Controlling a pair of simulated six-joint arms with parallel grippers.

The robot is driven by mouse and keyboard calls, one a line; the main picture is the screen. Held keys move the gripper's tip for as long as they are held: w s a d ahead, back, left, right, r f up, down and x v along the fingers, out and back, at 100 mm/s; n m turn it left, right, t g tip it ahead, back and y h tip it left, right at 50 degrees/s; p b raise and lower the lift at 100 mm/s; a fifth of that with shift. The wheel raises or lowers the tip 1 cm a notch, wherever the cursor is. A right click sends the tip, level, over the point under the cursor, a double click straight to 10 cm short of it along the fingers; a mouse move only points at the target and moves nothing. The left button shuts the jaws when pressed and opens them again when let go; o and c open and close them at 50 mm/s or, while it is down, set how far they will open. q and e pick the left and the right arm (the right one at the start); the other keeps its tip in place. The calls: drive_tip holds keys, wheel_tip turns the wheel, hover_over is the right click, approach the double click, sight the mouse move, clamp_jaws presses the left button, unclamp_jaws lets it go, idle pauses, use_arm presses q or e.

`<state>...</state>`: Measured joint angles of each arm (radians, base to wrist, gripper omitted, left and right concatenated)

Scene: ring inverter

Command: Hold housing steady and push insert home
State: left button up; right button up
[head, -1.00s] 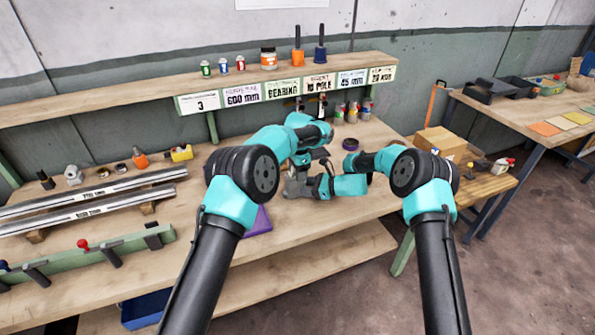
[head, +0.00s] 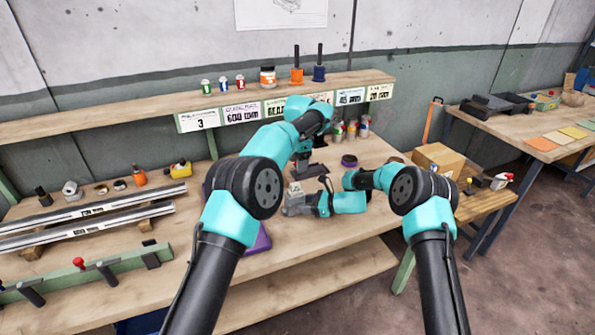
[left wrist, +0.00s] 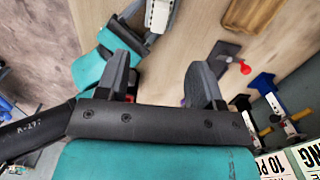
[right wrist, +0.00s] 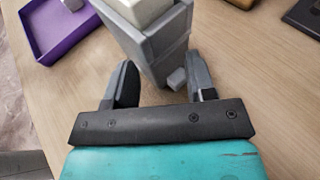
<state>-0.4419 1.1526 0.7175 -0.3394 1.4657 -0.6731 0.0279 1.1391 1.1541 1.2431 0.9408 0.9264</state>
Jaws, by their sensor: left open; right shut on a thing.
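The grey housing (head: 296,207) is held low over the bench at the middle of the head view. The pale insert (head: 295,188) shows at its top; I cannot tell how deep it sits. My right gripper (head: 314,204) is shut on the housing from the right. In the right wrist view the housing (right wrist: 160,48) stands between the fingers (right wrist: 160,70), with the insert (right wrist: 140,10) cut off by the frame edge. My left gripper (head: 302,164) is open and empty, behind and above the housing. In the left wrist view the insert (left wrist: 159,14) lies beyond its open fingers (left wrist: 160,68).
A purple tray (right wrist: 45,45) lies on the bench left of the housing. A dark plate (left wrist: 220,58) with a red knob (left wrist: 245,68) lies behind. Cans (head: 351,130) stand near the shelf (head: 130,106). Metal rails (head: 85,215) lie at left. Bare bench (head: 340,225) is in front.

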use_arm(q)
drive_tip(key=shift+r, duration=0.25)
drive_tip(key=shift+c, duration=0.2)
idle(0.3)
drive_tip(key=shift+n, duration=0.3)
drive_tip(key=c, duration=0.4)
drive_tip(key=n, duration=0.1)
drive_tip(key=n+t, duration=0.1)
drive_tip(key=n, duration=0.1)
drive_tip(key=shift+s+a+f, duration=0.15)
drive_tip(key=shift+a+f, duration=0.1)
drive_tip(key=shift+a, duration=0.1)
drive_tip(key=c, duration=0.6)
drive_tip(key=n, duration=0.1)
drive_tip(key=n+t, duration=0.1)
drive_tip(key=s+n, duration=0.1)
drive_tip(key=shift+a+f+n, duration=0.2)
drive_tip(key=shift+f+n, duration=0.05)
drive_tip(key=shift+n, duration=0.05)
clamp_jaws()
drive_tip(key=shift+s+a+f+n+t+h, duration=0.1)
drive_tip(key=shift+s+n+t+h, duration=0.25)
drive_tip(key=shift+n, duration=0.45)
drive_tip(key=shift+s+a+f+n+t+h, duration=0.15)
drive_tip(key=shift+s+n+t, duration=0.3)
drive_tip(key=shift+n, duration=0.35)
drive_tip(key=shift+d, duration=0.1)
